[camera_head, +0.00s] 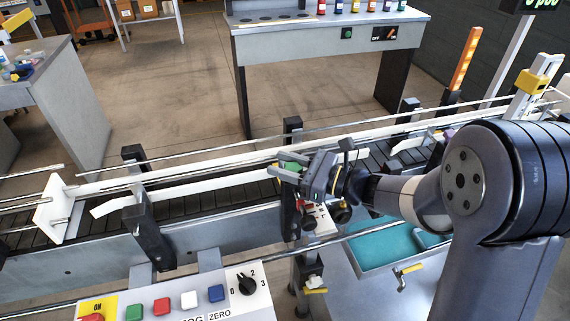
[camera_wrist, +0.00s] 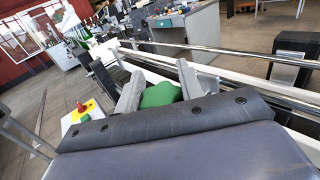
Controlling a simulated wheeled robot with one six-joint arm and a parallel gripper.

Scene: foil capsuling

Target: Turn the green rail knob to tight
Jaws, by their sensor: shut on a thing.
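The green rail knob (camera_wrist: 160,95) sits between the two grey fingers of my gripper (camera_wrist: 159,75) in the wrist view, with a finger against each side. In the head view only a little of the green knob (camera_head: 291,166) shows at the end of my gripper (camera_head: 286,168), beside the conveyor's guide rail. My gripper is shut on the knob. The knob's lower part is hidden behind the gripper body in the wrist view. No tight mark can be made out in either view.
White guide rails (camera_head: 190,176) and dark posts (camera_head: 147,228) line the conveyor (camera_head: 200,200) around my gripper. A control panel (camera_head: 180,303) with coloured buttons and a rotary switch stands in front. A teal tray (camera_head: 385,245) lies below my arm. A bench (camera_head: 320,38) stands behind.

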